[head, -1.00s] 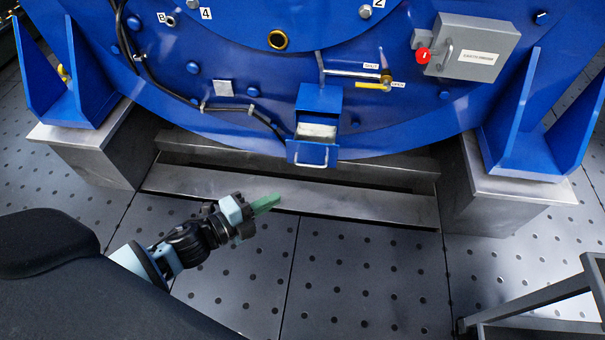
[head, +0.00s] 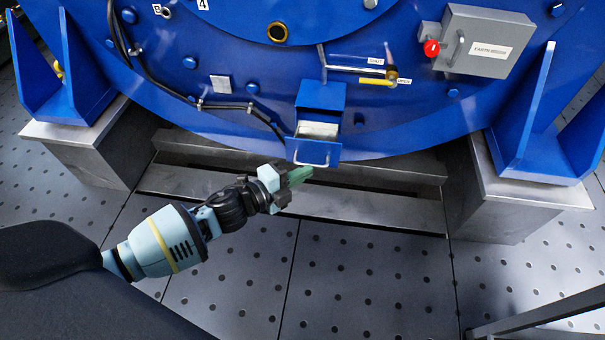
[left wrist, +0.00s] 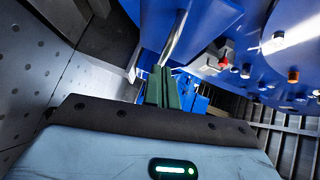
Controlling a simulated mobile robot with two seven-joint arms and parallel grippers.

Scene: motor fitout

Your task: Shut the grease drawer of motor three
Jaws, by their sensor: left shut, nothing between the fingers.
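The grease drawer (head: 314,150) is a blue box with a pale tray inside and a silver bar handle on its front. It stands pulled out below its blue housing (head: 320,97) at the bottom of the blue motor. My left gripper (head: 304,174) is shut and empty, its green fingertips just below the drawer's handle in the head view. In the left wrist view the shut green fingers (left wrist: 163,88) point at a silver bar close ahead; I cannot tell whether they touch it. My right gripper is not in view.
Grey plinths (head: 85,150) stand on both sides. A dark metal frame (head: 545,315) is at lower right. The perforated floor in front is clear.

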